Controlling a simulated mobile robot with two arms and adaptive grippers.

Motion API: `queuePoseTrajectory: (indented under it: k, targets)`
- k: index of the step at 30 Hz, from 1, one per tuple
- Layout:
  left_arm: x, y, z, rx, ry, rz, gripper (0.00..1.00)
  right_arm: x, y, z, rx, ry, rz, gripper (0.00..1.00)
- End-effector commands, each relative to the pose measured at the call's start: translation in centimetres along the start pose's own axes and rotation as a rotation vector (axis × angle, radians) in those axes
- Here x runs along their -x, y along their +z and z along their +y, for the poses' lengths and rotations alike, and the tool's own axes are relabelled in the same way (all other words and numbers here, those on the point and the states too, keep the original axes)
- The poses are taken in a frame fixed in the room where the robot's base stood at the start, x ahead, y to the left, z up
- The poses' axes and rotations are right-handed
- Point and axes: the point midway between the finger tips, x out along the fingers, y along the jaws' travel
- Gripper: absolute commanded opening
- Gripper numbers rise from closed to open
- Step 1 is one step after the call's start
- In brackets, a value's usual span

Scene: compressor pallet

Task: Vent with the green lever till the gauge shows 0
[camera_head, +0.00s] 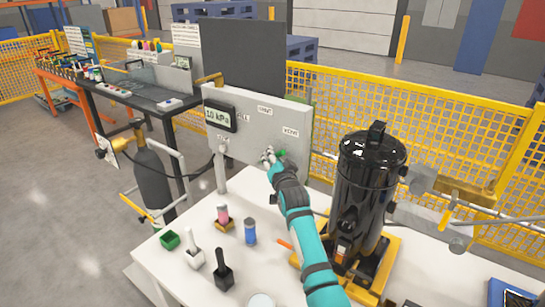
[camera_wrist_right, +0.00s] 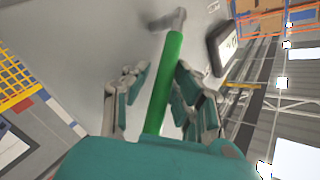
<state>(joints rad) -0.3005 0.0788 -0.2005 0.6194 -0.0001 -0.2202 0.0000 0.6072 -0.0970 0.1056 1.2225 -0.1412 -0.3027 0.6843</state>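The green lever (camera_wrist_right: 166,85) runs between the fingers of my right gripper (camera_wrist_right: 160,90) in the right wrist view. In the head view my right gripper (camera_head: 271,157) is at the lower part of the grey panel (camera_head: 262,112), below the VENT label (camera_head: 290,132). Only a small green bit of the lever (camera_head: 282,153) shows there; the hand hides the rest. The gauge (camera_head: 219,115) on the panel's left appears to read 10 kPa. My left gripper is not in view.
A black tank (camera_head: 370,185) stands right of my right arm on the white table (camera_head: 185,275). Yellow mesh fencing (camera_head: 430,120) runs behind.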

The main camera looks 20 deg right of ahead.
Motion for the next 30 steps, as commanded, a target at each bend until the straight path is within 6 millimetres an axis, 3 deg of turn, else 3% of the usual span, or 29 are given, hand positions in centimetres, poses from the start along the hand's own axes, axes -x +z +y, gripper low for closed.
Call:
queuePoseTrajectory:
  k: [3, 14, 19, 30]
  targets:
    - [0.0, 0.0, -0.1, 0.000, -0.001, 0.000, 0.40, 0.0, -0.1, -0.1, -0.002, -0.002, 0.002, 0.40]
    - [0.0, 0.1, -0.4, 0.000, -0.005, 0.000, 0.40, 0.6, -0.1, -0.3, -0.004, -0.005, 0.003, 0.40]
    - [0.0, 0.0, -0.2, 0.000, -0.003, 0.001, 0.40, 2.8, 0.0, -0.2, -0.005, -0.004, 0.003, 0.40]
    - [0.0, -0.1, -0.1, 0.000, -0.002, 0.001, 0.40, 9.9, 0.0, -0.1, -0.004, -0.003, 0.002, 0.40]
